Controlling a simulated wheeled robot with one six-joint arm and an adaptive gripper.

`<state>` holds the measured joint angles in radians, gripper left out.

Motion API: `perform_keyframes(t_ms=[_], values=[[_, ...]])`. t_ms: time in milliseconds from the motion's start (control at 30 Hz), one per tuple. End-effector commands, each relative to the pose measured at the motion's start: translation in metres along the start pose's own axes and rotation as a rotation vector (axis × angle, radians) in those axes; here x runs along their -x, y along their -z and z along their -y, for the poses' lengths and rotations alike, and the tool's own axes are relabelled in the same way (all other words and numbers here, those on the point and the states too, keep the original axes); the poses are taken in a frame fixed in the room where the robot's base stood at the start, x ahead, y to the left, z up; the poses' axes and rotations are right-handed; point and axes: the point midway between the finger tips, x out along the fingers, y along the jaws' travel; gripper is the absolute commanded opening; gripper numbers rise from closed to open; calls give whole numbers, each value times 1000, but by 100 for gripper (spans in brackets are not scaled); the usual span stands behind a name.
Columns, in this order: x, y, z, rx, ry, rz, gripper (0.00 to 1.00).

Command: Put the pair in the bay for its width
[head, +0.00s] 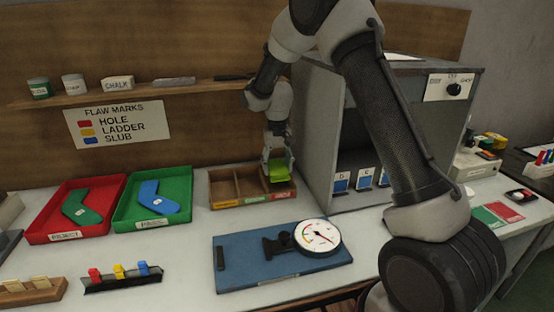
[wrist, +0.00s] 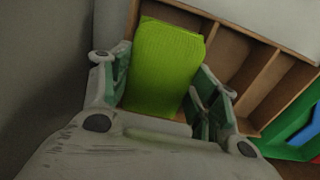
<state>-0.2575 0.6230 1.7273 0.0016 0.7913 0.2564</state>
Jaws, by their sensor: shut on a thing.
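My gripper (head: 273,160) is shut on a lime-green pair (head: 279,173), a flat folded bundle. In the wrist view the pair (wrist: 165,65) lies between the two fingers. The wooden tray (head: 212,190) has three bays side by side, with a yellowish, a green and a red label along its front; the words are too small to read. The gripper and the pair are at the right-hand bay, the one with the red label. The tray's dividers show in the wrist view (wrist: 265,75). I cannot tell whether the pair touches the bay floor.
A dial gauge (head: 318,236) on a blue board (head: 240,273) stands in front of the tray. A green tray (head: 182,185) with a blue sock shape and a red tray (head: 50,225) with a green one are at left. A grey cabinet (head: 318,130) stands close at right.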

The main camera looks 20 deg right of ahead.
Motion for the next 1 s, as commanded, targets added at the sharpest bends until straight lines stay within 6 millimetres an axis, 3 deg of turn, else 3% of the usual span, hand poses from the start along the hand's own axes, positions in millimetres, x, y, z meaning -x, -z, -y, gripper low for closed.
perform_keyframes(t_ms=[433, 467, 567, 1000], values=[[-6, 0, 0, 1, 0, -1, 32], [-6, 0, 0, 1, 0, -1, 66], [-6, 0, 0, 1, 0, -1, 84], [0, 0, 0, 1, 1, -2, 85]])
